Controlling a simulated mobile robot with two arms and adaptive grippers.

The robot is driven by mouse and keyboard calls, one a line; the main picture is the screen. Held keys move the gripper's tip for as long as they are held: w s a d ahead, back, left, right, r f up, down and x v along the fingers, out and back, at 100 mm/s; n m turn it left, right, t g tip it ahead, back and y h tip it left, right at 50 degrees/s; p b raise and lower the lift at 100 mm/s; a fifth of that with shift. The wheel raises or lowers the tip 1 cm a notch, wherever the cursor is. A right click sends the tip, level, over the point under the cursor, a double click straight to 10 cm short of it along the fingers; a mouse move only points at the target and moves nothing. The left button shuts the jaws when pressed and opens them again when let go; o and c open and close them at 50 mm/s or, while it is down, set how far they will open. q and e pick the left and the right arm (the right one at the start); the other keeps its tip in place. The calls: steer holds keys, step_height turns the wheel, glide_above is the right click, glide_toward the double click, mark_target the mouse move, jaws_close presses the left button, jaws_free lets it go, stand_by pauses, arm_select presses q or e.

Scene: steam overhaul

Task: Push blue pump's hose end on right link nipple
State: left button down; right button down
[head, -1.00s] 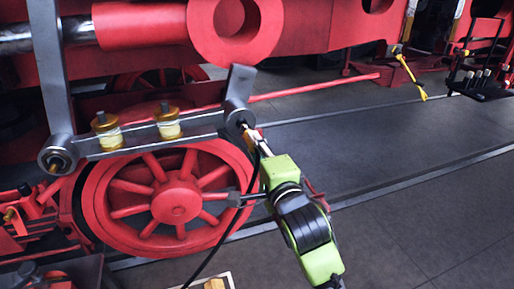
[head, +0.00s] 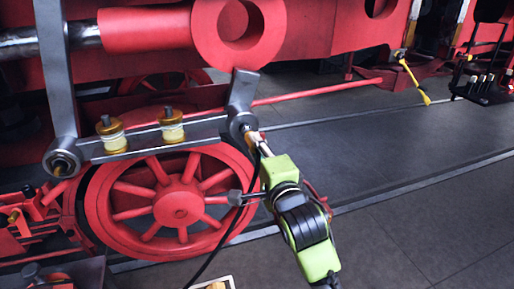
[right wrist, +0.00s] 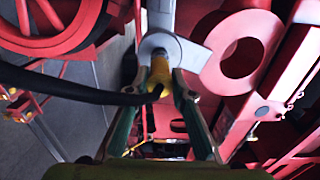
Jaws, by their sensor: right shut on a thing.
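The grey link bar (head: 150,137) hangs in front of the red wheel. Its right end boss (head: 238,122) is where my right gripper (head: 255,140) reaches. In the right wrist view my right gripper (right wrist: 160,90) is shut on the hose end (right wrist: 159,72), a yellow fitting on a black hose (right wrist: 80,88). The fitting points at the grey boss (right wrist: 160,48) and appears to touch it or be very close. The right nipple is hidden behind the fitting, so I cannot tell whether the fitting is on it. My left gripper is not in view.
Two brass-capped oil cups (head: 172,126) stand on the link bar. A red spoked wheel (head: 178,205) is behind and below. The hose (head: 222,245) hangs down past a tray (head: 230,284). The dark floor to the right (head: 400,200) is open.

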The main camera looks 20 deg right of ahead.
steer(key=c, duration=1.7)
jaws_free()
steer(key=shift+w, duration=0.1)
